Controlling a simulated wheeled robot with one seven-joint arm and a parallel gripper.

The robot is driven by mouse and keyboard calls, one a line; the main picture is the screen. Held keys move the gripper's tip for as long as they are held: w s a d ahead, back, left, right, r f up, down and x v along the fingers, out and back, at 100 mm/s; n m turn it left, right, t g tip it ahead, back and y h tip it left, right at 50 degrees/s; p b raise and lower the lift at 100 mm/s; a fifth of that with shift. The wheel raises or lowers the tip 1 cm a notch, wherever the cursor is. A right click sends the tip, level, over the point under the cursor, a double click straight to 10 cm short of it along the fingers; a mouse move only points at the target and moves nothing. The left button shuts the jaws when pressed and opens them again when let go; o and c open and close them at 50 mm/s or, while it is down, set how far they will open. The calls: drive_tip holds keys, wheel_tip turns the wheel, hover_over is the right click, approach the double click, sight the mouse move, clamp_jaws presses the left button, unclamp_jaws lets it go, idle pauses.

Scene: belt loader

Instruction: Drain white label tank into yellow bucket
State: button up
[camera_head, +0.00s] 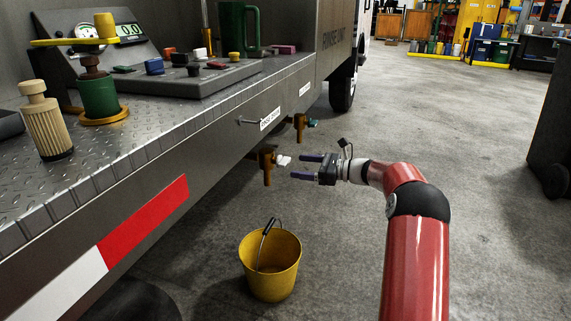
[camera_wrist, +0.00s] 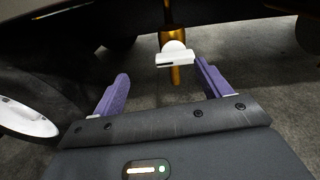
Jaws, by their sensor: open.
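A brass drain tap with a white handle (camera_head: 283,160) hangs under the edge of the truck deck. In the wrist view the white handle (camera_wrist: 175,54) shows ahead, between and beyond the two fingers. My gripper (camera_head: 302,166) is open and empty, just to the right of the white handle and apart from it. Its purple fingers also show in the wrist view (camera_wrist: 162,85). The yellow bucket (camera_head: 270,268) stands upright on the floor below the tap, its handle raised. A second brass tap with a blue-green handle (camera_head: 312,123) is farther back.
The truck deck (camera_head: 140,140) carries a green jug (camera_head: 238,28), a beige filter (camera_head: 46,120), a green valve piece (camera_head: 98,97) and a grey tray of small parts. Small white labels (camera_head: 270,118) are on its side. The floor between is clear.

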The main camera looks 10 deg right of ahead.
sight(288, 163)
drive_tip(key=shift+m+t, duration=0.5)
drive_tip(key=shift+m, duration=0.1)
drive_tip(key=w+a, duration=0.2)
drive_tip(key=w+a+f, duration=0.1)
drive_tip(key=w+a, duration=0.2)
drive_tip(key=shift+c, duration=0.5)
drive_tip(key=c, duration=0.9)
